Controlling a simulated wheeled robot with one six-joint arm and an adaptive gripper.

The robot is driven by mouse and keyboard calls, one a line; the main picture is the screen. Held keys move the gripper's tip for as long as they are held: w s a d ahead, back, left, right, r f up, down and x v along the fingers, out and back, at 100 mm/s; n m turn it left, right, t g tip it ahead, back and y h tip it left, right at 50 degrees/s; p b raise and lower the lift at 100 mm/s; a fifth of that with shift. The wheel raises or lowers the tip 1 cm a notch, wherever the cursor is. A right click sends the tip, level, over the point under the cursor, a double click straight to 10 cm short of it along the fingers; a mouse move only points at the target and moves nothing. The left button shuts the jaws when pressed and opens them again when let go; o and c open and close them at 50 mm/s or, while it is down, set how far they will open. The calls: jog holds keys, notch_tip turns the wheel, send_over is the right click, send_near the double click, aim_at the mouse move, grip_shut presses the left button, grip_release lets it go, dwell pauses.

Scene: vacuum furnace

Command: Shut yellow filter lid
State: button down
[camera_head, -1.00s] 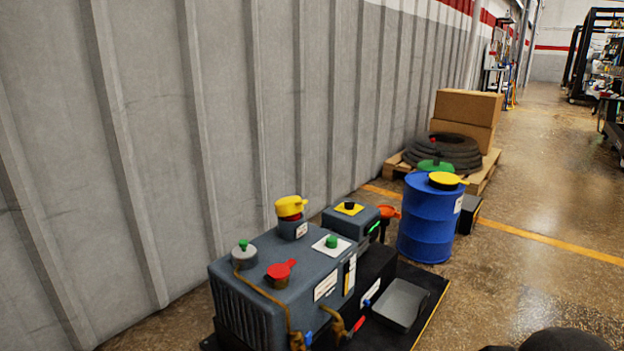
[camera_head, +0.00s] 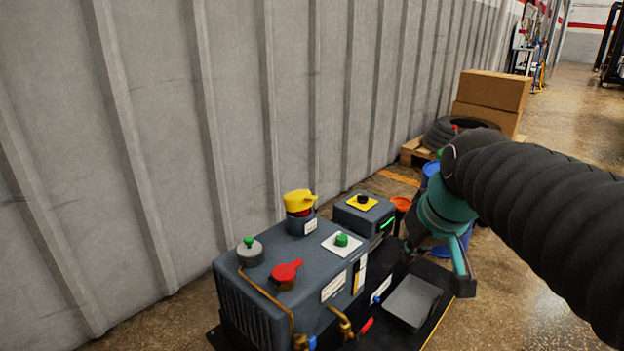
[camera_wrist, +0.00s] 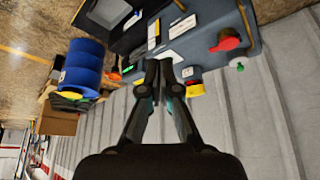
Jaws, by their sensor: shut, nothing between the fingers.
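The yellow filter lid (camera_head: 299,198) sits over a short dark neck at the back of the grey pump housing (camera_head: 260,278). A red band shows beneath the lid, and its tab points right. I cannot tell from here how far the lid is open. In the wrist view the lid (camera_wrist: 195,90) is partly visible just right of my gripper's fingertips. My gripper (camera_wrist: 158,68) is shut and empty. In the head view it hangs to the right of the pump, apart from the lid.
A red cap (camera_head: 286,272), a grey cap with a green knob (camera_head: 250,252) and a green button (camera_head: 341,240) stand on the housing. A smaller box (camera_head: 362,216) is beside the lid. A grey tray (camera_head: 412,301) lies in front. The corrugated wall (camera_head: 150,150) is close behind.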

jog(key=w+a+r+n+y+p, duration=0.1)
jog(key=w+a+r+n+p, duration=0.15)
jog(key=w, duration=0.65)
jog(key=w+a+r+n+p, duration=0.1)
jog(key=w+a+r, duration=0.3)
jog(key=w, duration=0.4)
jog(key=n+g+y+p, duration=0.2)
jog(key=n+p, duration=0.2)
send_over(309, 194)
jog(key=f, duration=1)
jog(key=shift+d+f, duration=0.2)
jog(key=shift+d, duration=0.1)
jog(key=f, duration=0.3)
jog(key=shift+s+d+b, duration=0.25)
jog(key=shift+d+b, duration=0.1)
jog(key=shift+s+d+f, duration=0.1)
jog(key=shift+f, duration=0.45)
